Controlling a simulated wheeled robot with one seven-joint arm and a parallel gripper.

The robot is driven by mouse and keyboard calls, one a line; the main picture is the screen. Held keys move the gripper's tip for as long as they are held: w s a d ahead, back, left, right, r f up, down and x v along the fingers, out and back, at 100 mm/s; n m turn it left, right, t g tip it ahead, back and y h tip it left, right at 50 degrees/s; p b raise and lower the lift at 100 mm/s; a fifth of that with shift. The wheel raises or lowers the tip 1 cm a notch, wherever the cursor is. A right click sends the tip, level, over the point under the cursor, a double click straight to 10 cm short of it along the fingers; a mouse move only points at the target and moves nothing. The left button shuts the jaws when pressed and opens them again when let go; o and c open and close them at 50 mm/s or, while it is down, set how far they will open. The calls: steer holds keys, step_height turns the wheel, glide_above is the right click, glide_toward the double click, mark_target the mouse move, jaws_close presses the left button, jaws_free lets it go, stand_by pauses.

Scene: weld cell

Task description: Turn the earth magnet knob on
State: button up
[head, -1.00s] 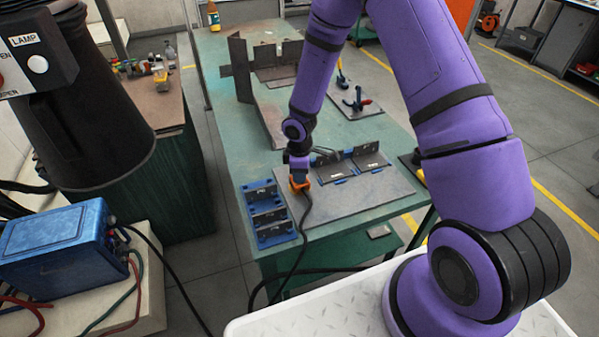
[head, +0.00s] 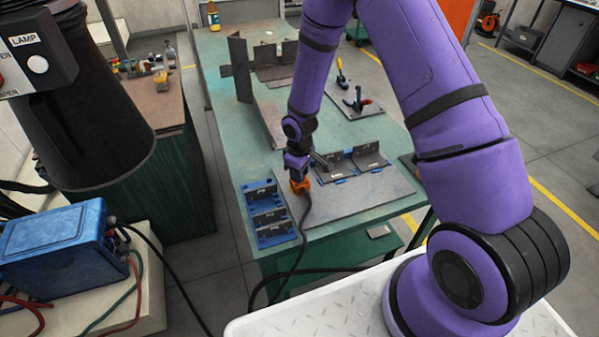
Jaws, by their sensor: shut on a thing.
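The earth magnet (head: 300,186) is an orange block with a thick dark cable, on the grey steel plate (head: 350,205) at the near end of the green table. My gripper (head: 298,175) points down over the orange magnet and is shut at its top. The knob itself is hidden by my gripper, and its setting cannot be read at this size.
A blue rack (head: 268,215) with dark angle pieces stands left of the plate. A blue fixture (head: 352,170) with dark brackets sits just behind and right of the magnet. The dark cable (head: 296,250) drops over the table's front edge. Tall steel plates (head: 240,65) stand farther back.

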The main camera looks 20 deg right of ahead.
steer(key=m, duration=1.2)
steer(key=shift+m, duration=0.4)
stand_by(0.3)
steer(key=o, duration=0.9)
steer(key=shift+o, duration=0.2)
steer(key=shift+r, duration=0.15)
step_height(320, 180, up, 11)
steer(key=shift+f, duration=0.2)
